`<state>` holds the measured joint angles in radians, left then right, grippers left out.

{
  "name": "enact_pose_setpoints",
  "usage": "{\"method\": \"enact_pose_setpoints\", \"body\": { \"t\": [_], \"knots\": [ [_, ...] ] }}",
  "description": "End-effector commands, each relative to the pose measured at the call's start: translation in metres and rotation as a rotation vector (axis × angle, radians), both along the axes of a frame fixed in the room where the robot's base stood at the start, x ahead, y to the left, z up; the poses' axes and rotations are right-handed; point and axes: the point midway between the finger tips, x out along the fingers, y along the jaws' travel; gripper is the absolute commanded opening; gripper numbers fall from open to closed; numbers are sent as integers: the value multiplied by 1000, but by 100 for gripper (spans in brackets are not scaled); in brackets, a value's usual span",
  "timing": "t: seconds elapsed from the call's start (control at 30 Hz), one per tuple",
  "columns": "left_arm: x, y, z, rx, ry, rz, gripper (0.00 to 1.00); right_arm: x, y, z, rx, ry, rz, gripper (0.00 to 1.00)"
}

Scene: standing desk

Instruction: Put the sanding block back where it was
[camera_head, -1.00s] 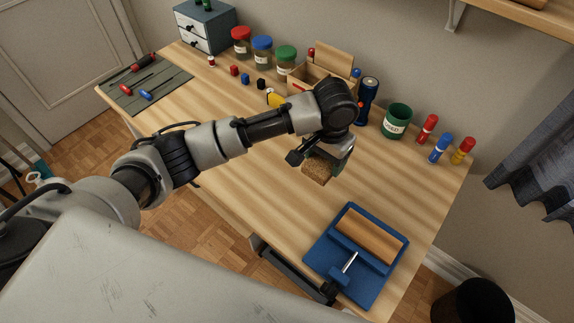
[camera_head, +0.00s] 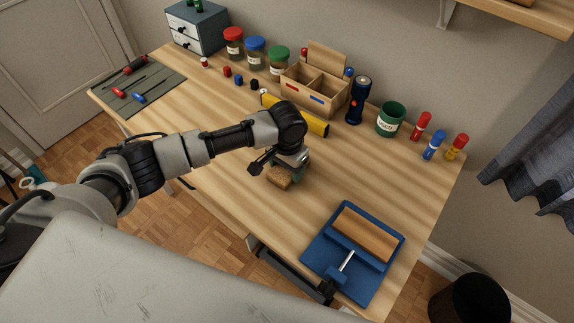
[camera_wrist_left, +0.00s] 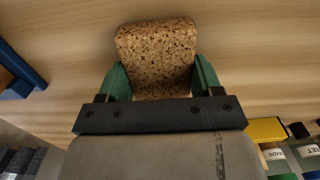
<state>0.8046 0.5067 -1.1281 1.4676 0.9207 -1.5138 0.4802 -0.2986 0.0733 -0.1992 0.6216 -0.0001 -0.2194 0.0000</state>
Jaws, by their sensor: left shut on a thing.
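The sanding block (camera_head: 279,178) is a speckled brown cork-like block. My left gripper (camera_head: 287,168) is shut on it, over the middle of the desk (camera_head: 230,165). In the left wrist view the block (camera_wrist_left: 155,55) sits between the green fingers of my left gripper (camera_wrist_left: 160,82). The block looks close to the desk top; I cannot tell whether it touches. My right gripper is not in view.
A blue board with a wooden block (camera_head: 365,234) and a clamp lies at the front right. A yellow tool (camera_head: 310,122), wooden organizer (camera_head: 318,88), flashlight (camera_head: 357,100), green cup (camera_head: 391,119) and several markers line the back. The desk's right middle is clear.

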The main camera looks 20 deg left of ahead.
Motion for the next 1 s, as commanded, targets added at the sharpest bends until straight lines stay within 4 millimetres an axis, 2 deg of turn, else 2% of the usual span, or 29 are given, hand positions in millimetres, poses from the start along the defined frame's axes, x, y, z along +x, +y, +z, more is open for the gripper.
{"method": "enact_pose_setpoints", "body": {
  "t": [0.17, 0.2, 0.37, 0.63, 0.73, 0.87, 1.0],
  "knots": [
    [0, 0, -2, 0, 0, 0, 43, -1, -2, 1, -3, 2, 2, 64],
    [0, 0, -3, 0, 0, 0, 67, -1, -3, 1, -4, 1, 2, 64],
    [0, 0, -2, 0, 0, 0, 91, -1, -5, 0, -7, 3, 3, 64],
    [0, 0, -2, 0, -1, 0, 91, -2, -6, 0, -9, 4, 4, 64],
    [0, -1, 5, -2, -2, 0, 91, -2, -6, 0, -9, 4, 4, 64],
    [1, -1, 26, -3, -3, -1, 91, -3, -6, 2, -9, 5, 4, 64],
    [1, -1, 57, -3, -4, -1, 91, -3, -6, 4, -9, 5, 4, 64]
  ]
}}
